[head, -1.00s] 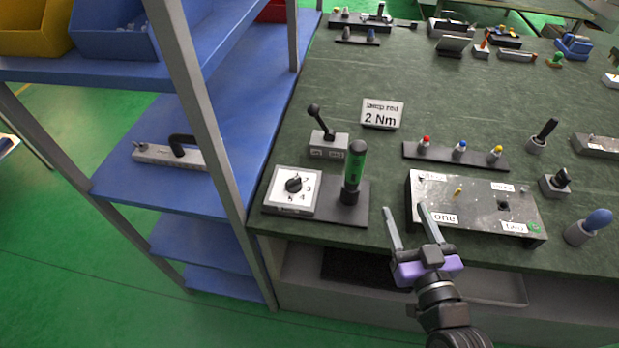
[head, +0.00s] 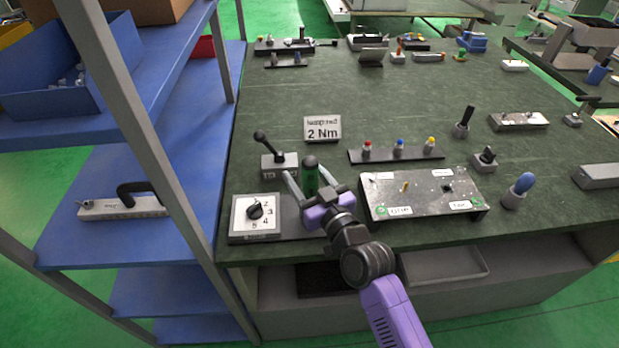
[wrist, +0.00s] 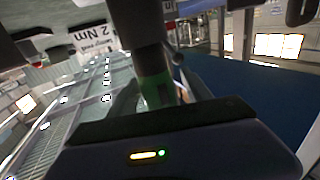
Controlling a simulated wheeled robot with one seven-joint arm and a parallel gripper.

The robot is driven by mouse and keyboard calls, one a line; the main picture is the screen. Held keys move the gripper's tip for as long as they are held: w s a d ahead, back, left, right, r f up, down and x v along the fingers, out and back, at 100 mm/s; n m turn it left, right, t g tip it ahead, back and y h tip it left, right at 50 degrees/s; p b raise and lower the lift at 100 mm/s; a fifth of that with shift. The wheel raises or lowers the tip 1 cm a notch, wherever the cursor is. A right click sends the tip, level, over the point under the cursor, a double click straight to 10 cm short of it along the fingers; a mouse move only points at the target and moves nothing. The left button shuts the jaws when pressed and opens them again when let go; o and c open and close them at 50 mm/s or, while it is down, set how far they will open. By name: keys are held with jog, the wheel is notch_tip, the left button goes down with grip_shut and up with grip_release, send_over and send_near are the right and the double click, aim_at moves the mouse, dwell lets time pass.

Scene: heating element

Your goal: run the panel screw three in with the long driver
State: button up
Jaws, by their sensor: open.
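A driver with a green handle and dark top (head: 311,180) stands upright on a dark base beside a white dial (head: 255,213). My gripper (head: 309,170) is open, with its fingers on either side of the green handle. In the wrist view the driver (wrist: 150,82) stands between the fingers; whether they touch it I cannot tell. The panel (head: 425,204) is a speckled grey plate on a dark block, right of my gripper. It has a brass screw (head: 405,187), a dark square hole (head: 447,188) and small labels, too blurred to read surely.
A dark rack (head: 395,155) with red, blue and yellow pieces lies behind the panel. A lever box (head: 279,164) and a "2 Nm" sign (head: 322,129) stand behind the driver. A blue-handled tool (head: 519,190) is right of the panel. A blue shelf with a metal post borders the left.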

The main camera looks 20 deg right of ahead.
jog(key=shift+w, duration=0.35)
grip_shut()
jog(key=shift+r, duration=0.2)
